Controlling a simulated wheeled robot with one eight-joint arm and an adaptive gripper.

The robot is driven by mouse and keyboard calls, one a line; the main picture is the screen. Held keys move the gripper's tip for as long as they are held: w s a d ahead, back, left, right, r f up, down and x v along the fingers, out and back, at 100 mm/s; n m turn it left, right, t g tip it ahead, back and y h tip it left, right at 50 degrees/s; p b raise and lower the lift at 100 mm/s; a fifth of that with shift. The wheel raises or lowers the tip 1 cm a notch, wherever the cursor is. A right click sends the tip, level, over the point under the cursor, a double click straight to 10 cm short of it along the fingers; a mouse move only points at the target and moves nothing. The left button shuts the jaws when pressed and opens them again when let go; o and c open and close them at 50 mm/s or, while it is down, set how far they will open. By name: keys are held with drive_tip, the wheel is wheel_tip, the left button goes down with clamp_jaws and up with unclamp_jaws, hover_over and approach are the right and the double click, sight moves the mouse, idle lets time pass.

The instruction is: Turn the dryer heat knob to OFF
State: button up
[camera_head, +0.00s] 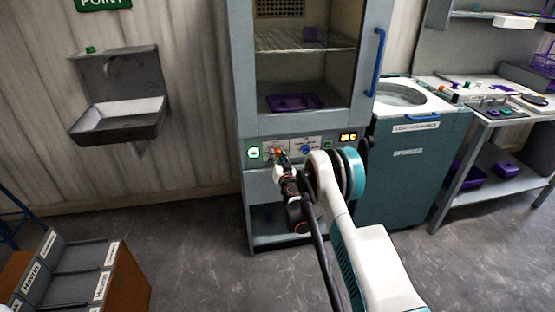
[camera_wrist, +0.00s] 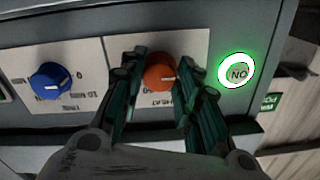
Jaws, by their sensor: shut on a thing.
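The dryer (camera_head: 248,60) is a tall grey cabinet with a control panel across its middle. The orange-red heat knob (camera_wrist: 158,72) sits on a pale plate, with a partly hidden "HEAT" label beside it in the wrist view. It also shows in the head view (camera_head: 278,151). My gripper (camera_wrist: 161,66) has one finger on each side of this knob and is shut on it. The wrist view is upside down, and the fingers cover parts of the label. I cannot tell which setting the knob points to. In the head view my gripper (camera_head: 282,163) reaches the panel from below.
A blue timer knob (camera_wrist: 50,80) is beside the heat knob. A green-lit "ON" button (camera_wrist: 238,71) is on its other side. The dryer display (camera_head: 348,137) glows orange. A teal tank (camera_head: 410,180) stands right of the dryer. Open floor (camera_head: 190,235) lies left.

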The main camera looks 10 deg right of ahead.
drive_tip(key=shift+n, duration=0.3)
drive_tip(key=o, duration=1.1)
drive_tip(key=s, duration=0.7)
drive_tip(key=shift+s+d, duration=0.1)
drive_tip(key=shift+s, duration=0.15)
